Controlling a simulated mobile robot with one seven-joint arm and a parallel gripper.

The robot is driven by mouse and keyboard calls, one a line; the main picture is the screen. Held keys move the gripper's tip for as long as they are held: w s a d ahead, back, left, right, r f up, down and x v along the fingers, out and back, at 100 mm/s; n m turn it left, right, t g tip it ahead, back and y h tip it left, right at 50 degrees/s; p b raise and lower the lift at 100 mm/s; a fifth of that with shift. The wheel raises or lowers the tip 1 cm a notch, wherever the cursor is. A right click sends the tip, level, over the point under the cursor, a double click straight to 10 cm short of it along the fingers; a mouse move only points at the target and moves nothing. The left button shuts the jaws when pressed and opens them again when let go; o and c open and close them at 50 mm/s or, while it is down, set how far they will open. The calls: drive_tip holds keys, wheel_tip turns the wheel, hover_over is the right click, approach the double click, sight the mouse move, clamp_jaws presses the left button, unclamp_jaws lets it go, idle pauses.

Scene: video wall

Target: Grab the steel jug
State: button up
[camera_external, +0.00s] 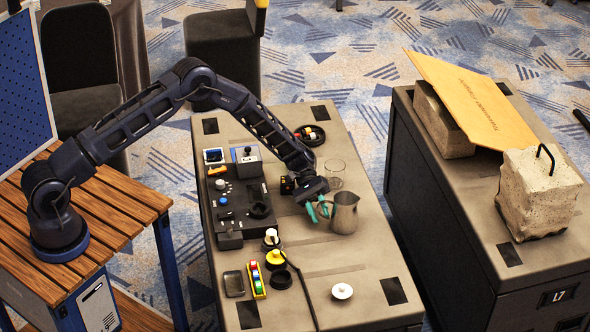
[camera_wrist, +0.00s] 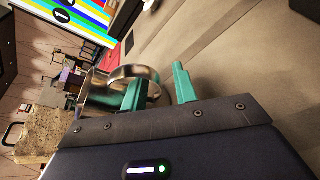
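The steel jug (camera_external: 344,214) stands upright on the grey-topped case, near its right edge, with its handle toward my gripper. My gripper (camera_external: 317,211) is low beside the jug's left side, its two teal fingers apart. In the wrist view the jug's looped handle (camera_wrist: 133,69) shows at the fingers, with its body behind to the left. One finger overlaps the loop and the other is to its right, with a visible gap. The handle's outer part appears between the fingers (camera_wrist: 160,76). I cannot tell whether the left finger touches it.
A clear glass (camera_external: 335,170) stands just behind the jug. A black control panel (camera_external: 238,205) is left of my gripper. A white round lid (camera_external: 342,291) lies toward the front. A second case (camera_external: 470,225) with concrete blocks (camera_external: 540,190) stands to the right, across a gap.

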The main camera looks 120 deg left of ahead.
drive_tip(key=shift+x, duration=0.85)
clamp_jaws()
drive_tip(key=shift+r, duration=0.15)
wheel_tip(320, 180, up, 20)
drive_tip(key=shift+f, duration=0.25)
idle(1.1)
